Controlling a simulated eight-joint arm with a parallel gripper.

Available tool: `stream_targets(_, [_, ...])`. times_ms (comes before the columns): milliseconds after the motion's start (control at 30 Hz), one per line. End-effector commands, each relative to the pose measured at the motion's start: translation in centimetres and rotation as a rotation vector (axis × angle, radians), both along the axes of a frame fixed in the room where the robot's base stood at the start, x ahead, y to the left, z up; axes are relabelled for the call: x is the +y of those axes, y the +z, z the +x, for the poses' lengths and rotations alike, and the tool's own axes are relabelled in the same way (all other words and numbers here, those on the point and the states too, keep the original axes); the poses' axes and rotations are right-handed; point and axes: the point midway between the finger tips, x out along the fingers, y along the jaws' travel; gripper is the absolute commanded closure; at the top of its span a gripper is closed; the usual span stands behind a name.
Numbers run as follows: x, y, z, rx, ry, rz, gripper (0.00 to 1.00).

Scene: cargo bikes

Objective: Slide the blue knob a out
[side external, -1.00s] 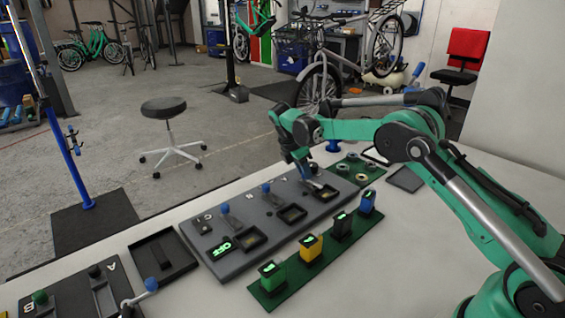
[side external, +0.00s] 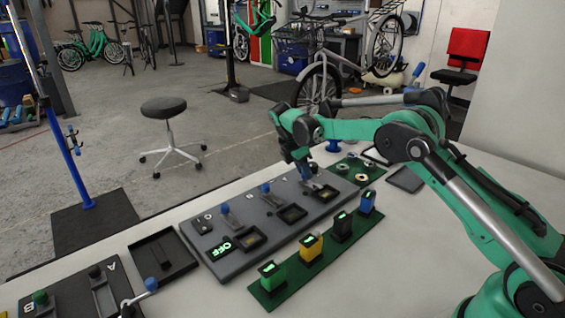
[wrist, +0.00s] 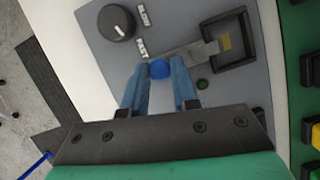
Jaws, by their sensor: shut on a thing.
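A blue knob (wrist: 160,69) sits between my gripper's fingertips in the wrist view, at the end of a flat metal strip (wrist: 190,51). The strip runs right to a black-framed square recess (wrist: 229,42). My gripper (wrist: 160,80) is shut on the knob, with one blue finger on each side. In the side external view my gripper (side external: 304,178) reaches down at the far right end of the grey panel (side external: 228,266), and the fingers largely hide the knob. Two other blue knobs, a left one (side external: 224,208) and a middle one (side external: 265,187), stand on the panel.
A black dial (wrist: 116,22) marked SLOW and FAST lies near the knob. A green strip (side external: 292,287) with several coloured blocks runs in front of the panel. A green tray (side external: 378,172) with rings lies beyond its right end. A black tray (side external: 177,267) lies to the left.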

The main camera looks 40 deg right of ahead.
Motion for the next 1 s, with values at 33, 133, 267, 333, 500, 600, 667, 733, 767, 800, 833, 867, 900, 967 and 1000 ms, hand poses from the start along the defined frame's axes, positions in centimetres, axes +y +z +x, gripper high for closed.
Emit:
stream_targets(33, [0.1,0.1,0.0,0.002,0.0,0.0,1.0])
stream_targets(133, [0.1,0.1,0.0,0.002,0.0,0.0,1.0])
stream_targets(267, [0.1,0.1,0.0,0.002,0.0,0.0,1.0])
stream_targets(333, [0.1,0.1,0.0,0.002,0.0,0.0,1.0])
stream_targets(500, [0.1,0.0,1.0,0.002,0.001,0.0,1.0])
stream_targets(600, [0.0,0.0,1.7,0.001,0.002,0.0,1.0])
stream_targets(667, [0.1,0.0,2.0,0.001,0.002,0.0,1.0])
stream_targets(733, [0.1,0.0,2.2,0.001,0.002,0.0,1.0])
stream_targets(767, [0.1,0.0,2.2,-0.001,0.001,0.0,1.0])
stream_targets(800, [0.1,0.1,2.3,-0.001,0.003,0.0,1.0])
stream_targets(833, [0.1,0.1,2.3,-0.002,0.003,0.0,1.0])
stream_targets(867, [0.1,0.1,2.3,-0.002,0.003,0.0,1.0])
stream_targets(900, [0.1,0.1,2.3,-0.004,0.004,-0.001,1.0])
stream_targets(967, [0.1,0.1,2.4,-0.005,0.004,-0.001,1.0])
stream_targets(1000, [0.1,0.1,2.4,-0.006,0.005,-0.001,1.0])
